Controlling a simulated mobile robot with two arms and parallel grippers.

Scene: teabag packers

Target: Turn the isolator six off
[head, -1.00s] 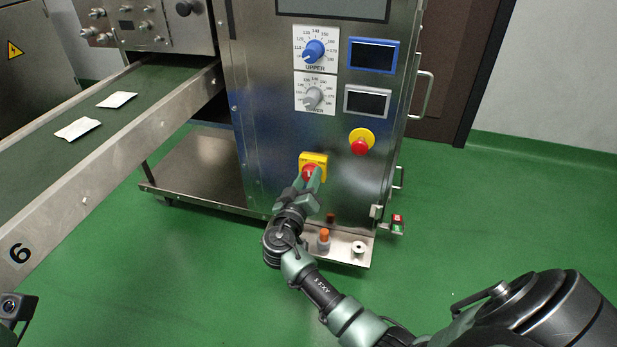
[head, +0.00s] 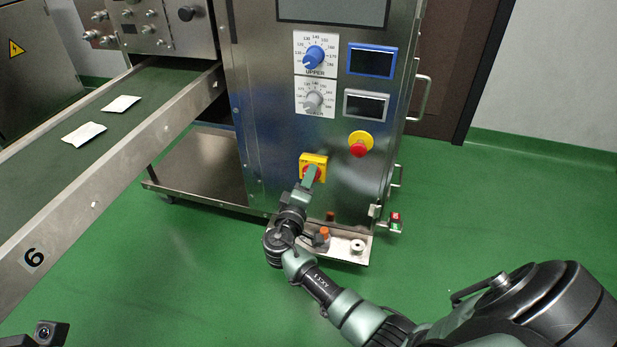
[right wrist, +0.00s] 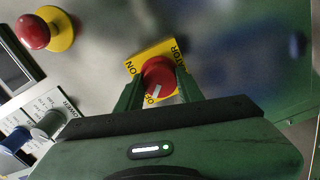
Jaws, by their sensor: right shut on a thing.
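The isolator is a red rotary knob on a yellow plate (head: 318,160), low on the front of the steel machine cabinet. A pale mark on the knob points toward the lower part of the plate. My right gripper (head: 312,176) is shut on the knob; it also shows in the right wrist view (right wrist: 158,88). My left gripper is not visible.
A red emergency button on a yellow base (head: 359,146) is above and right of the isolator. Blue and grey dials (head: 314,57) and small displays are higher up. A conveyor (head: 150,90) carries two white teabag packets. Green floor is free at right.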

